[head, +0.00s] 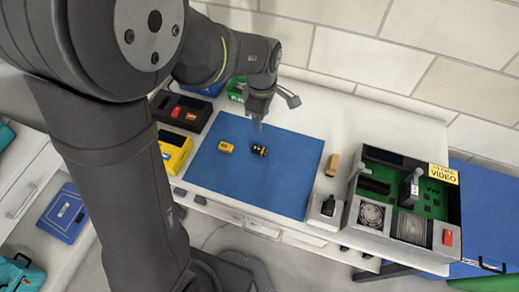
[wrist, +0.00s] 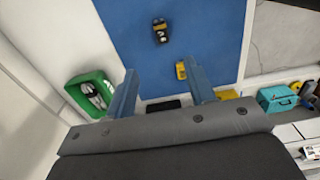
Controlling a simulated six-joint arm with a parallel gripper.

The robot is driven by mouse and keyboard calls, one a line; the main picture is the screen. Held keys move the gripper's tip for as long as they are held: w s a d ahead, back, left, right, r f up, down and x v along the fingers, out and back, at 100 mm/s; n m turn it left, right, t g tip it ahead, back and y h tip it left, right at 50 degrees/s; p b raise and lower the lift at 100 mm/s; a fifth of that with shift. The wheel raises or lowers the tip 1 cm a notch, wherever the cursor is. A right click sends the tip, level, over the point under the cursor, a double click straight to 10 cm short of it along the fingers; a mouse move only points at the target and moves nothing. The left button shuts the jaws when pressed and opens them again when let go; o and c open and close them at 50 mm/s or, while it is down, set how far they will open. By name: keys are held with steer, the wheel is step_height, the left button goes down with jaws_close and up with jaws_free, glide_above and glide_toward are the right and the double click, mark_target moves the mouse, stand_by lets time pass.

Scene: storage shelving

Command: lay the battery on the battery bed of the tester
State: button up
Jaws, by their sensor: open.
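Two small objects lie apart on the blue mat (head: 262,185). One is mostly black with yellow parts (head: 260,150); it also shows at the top of the wrist view (wrist: 161,31). The other is a yellow block with a dark mark (head: 226,147), left of the black one; in the wrist view it shows beside a finger (wrist: 181,70). They are too small to tell surely which is the battery and which is the tester; no battery bed can be made out. My gripper (head: 257,125) is open and empty above the mat's back part, its blue fingers apart in the wrist view (wrist: 163,84).
A black tray with red items (head: 186,112) and a yellow box (head: 174,150) stand left of the mat. A green bin (wrist: 93,93) is at the back. An open case with a green board (head: 410,200) stands at the right. The mat's front is clear.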

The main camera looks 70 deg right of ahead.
glide_above(259, 149)
steer(key=f, duration=1.1)
steer(key=shift+s, duration=0.3)
steer(key=shift+w+f, duration=0.2)
steer(key=shift+f, duration=2.35)
jaws_close()
